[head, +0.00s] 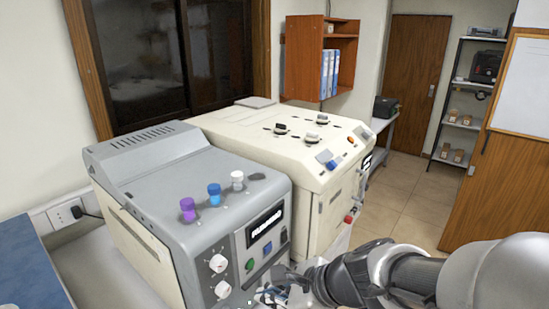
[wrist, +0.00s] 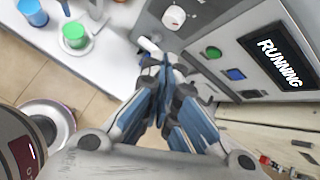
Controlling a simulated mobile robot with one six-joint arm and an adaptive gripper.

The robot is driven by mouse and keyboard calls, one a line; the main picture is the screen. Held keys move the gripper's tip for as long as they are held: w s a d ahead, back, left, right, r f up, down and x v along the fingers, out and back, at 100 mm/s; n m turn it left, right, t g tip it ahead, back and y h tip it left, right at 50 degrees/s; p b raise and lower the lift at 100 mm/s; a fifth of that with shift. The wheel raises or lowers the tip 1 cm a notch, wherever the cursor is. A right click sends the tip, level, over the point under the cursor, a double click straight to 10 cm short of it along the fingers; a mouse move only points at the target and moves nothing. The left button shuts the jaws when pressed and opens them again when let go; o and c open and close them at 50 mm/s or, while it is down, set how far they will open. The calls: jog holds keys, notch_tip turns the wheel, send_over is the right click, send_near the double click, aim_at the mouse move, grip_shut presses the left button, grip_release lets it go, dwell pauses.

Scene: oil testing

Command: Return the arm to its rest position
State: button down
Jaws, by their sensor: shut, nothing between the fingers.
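My gripper (head: 275,283) is at the bottom of the head view, in front of the grey machine (head: 150,220). In the wrist view my gripper (wrist: 163,65) has its blue-padded fingers shut together with nothing visible between them. The fingertips appear close to the machine's front panel, below a white knob (wrist: 174,17); I cannot tell whether they touch it. A green button (wrist: 213,52), a blue button (wrist: 235,74) and a display reading RUNNING (wrist: 283,55) are on the panel. My arm reaches in from the lower right of the head view.
Purple, blue and white caps stand on the grey machine. A cream machine (head: 300,140) stands behind it. In the wrist view, a blue container (wrist: 33,12) and a green-topped one (wrist: 74,35) stand on a white surface at upper left. Tiled floor (head: 400,200) is clear at right.

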jog(key=s+d+r+n+h+b, duration=0.2)
jog(key=s+d+n+h, duration=0.5)
jog(key=s+d+n, duration=0.7)
jog(key=s+n, duration=0.1)
jog(key=n, duration=0.5)
jog(key=shift+s+d+r, duration=0.15)
jog(key=shift+d+r, duration=0.15)
jog(key=shift+d, duration=0.1)
dwell(0.4)
